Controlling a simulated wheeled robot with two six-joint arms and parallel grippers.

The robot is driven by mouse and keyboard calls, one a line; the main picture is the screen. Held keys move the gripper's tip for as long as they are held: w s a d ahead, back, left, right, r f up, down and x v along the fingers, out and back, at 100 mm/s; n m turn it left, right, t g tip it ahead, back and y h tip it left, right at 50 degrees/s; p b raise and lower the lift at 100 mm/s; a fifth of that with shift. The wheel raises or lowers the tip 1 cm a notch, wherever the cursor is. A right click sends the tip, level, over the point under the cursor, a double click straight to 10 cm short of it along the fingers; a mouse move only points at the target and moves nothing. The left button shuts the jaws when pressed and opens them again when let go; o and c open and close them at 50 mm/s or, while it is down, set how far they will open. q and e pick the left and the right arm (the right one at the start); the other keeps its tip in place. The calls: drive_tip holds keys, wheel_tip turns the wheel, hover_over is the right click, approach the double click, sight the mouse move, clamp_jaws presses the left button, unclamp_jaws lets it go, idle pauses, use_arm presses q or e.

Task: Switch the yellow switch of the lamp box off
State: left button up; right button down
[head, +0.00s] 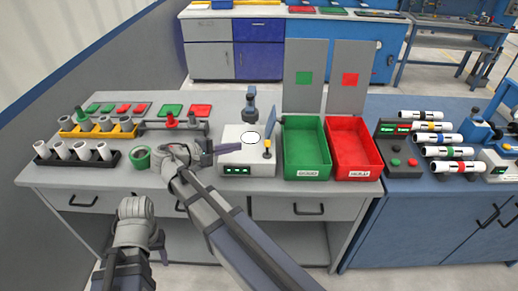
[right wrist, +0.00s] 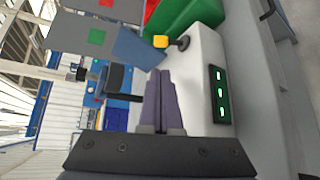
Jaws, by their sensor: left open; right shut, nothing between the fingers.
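The white lamp box (head: 237,158) stands on the grey bench left of the green bin, with a green-lit display on its front. Its yellow switch (head: 267,155) is at the box's right side. In the right wrist view the yellow switch (right wrist: 161,41) is the tip of a dark lever on the white box (right wrist: 205,60), beyond my fingertips. My right gripper (head: 238,147) is shut and empty, with its fingers at the box's left side; the wrist view shows the fingers (right wrist: 160,75) together, apart from the switch. My left gripper (head: 162,248) is open, low in front of the bench.
A green bin (head: 287,155) and a red bin (head: 375,158) stand right of the box, with upright panels behind. Racks of pipes, including a yellow rack (head: 98,134), and a green ring (head: 140,158) are on the left. A blue bench (head: 430,185) is at the right.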

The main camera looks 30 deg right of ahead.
sight(267, 149)
drive_tip(key=shift+w+d+r, duration=0.1)
drive_tip(key=shift+d+r, duration=0.05)
drive_tip(key=shift+r, duration=0.1)
drive_tip(key=b+x, duration=0.2)
drive_tip(key=x, duration=0.6)
drive_tip(key=shift+d+f, duration=0.1)
drive_tip(key=shift+d, duration=0.2)
drive_tip(key=shift+d+f+b, duration=0.1)
drive_tip(key=shift+d+b, duration=0.2)
drive_tip(key=shift+d, duration=0.4)
